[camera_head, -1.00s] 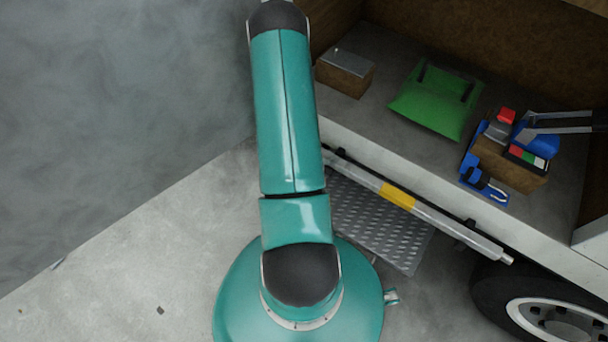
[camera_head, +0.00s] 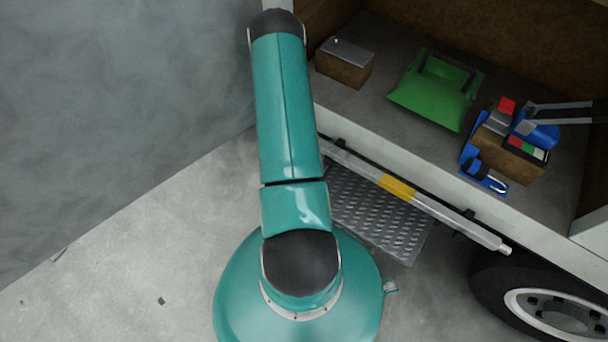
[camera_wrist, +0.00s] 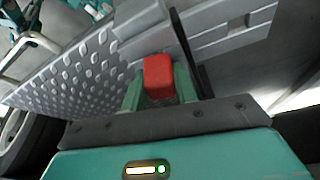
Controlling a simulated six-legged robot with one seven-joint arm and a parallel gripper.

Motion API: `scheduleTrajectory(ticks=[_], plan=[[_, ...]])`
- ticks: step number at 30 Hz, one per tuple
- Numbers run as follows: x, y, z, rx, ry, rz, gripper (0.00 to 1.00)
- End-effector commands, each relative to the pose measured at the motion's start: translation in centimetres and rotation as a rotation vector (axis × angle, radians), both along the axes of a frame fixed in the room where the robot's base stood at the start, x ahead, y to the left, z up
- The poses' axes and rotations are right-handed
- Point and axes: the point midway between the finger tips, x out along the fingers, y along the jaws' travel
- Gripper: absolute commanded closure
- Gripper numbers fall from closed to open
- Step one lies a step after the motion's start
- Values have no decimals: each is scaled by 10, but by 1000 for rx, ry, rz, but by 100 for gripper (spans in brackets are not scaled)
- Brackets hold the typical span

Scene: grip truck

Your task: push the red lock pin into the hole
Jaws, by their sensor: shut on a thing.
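The red lock pin (camera_wrist: 158,72) shows in the wrist view as a block-shaped red head between my green fingers. My gripper (camera_wrist: 160,88) is shut on it. The pin's shaft and the hole are hidden, so I cannot tell how far the pin is in. A grey studded metal step plate (camera_wrist: 72,82) lies just beyond the fingers, with smooth grey metal bars on the right. In the head view the step plate (camera_head: 378,215) sits below the truck bed edge. My gripper and the pin do not show there.
The truck bed (camera_head: 345,102) holds a green bin (camera_head: 435,95), a brown box with a grey lid (camera_head: 345,65), and a crate of tools (camera_head: 505,150). A silver bar with a yellow band (camera_head: 395,187) runs along its edge. A wheel (camera_head: 555,310) stands right; open floor lies left.

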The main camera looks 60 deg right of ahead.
Motion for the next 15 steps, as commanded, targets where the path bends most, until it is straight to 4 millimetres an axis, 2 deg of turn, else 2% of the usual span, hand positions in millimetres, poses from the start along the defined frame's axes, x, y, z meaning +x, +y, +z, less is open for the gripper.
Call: scheduleTrajectory(ticks=[15], plan=[[0, 0, -4, 0, 0, 1, 99]])
